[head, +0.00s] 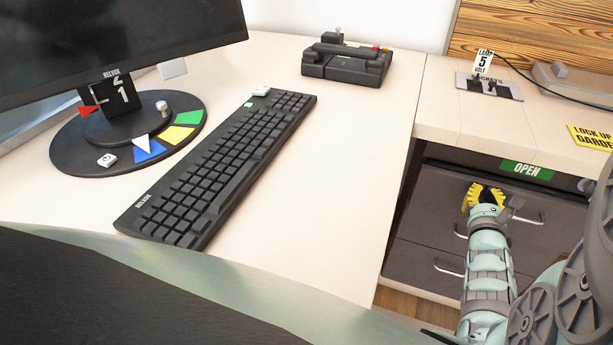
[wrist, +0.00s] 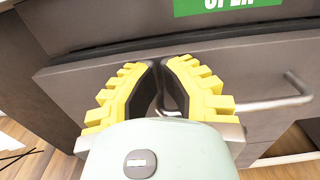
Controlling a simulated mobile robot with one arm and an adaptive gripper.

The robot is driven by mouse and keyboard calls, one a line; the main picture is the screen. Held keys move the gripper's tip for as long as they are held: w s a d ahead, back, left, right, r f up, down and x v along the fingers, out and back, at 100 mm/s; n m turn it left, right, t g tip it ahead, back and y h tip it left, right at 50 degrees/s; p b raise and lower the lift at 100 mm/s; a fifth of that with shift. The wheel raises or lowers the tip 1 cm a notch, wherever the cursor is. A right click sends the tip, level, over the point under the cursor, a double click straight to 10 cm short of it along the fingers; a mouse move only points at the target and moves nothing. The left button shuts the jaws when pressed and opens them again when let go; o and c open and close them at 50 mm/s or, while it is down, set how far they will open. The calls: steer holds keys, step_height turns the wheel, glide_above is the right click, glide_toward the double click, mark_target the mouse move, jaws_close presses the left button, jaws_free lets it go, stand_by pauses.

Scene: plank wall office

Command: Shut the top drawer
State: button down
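The top drawer (head: 437,195) has a dark grey-brown front under the right-hand desk section. In the wrist view, its front (wrist: 75,95) seems to stand out from the cabinet, with a dark strip above its top edge; how far is unclear. Its metal bar handle (wrist: 275,104) runs leftward behind my right finger. My gripper (head: 484,195), with yellow ribbed fingers, is at the drawer front by the handle (head: 525,217). In the wrist view, my gripper (wrist: 160,68) has its tips close together with a narrow dark gap. Whether the handle's left end is gripped is hidden.
A green OPEN sign (head: 527,170) is above the drawer. A lower drawer (head: 420,267) with its own handle is beneath. The desk (head: 330,190) is left of the drawers and holds a keyboard (head: 225,165), a monitor (head: 110,40) and a black device (head: 345,65).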

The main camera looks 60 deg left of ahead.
steer(key=shift+a, duration=0.1)
steer(key=shift+w+a+f, duration=0.1)
steer(key=b+x, duration=0.3)
steer(key=x, duration=0.1)
steer(key=shift+w+a+b, duration=0.15)
steer(key=shift+b, duration=0.2)
steer(key=shift+d, duration=0.2)
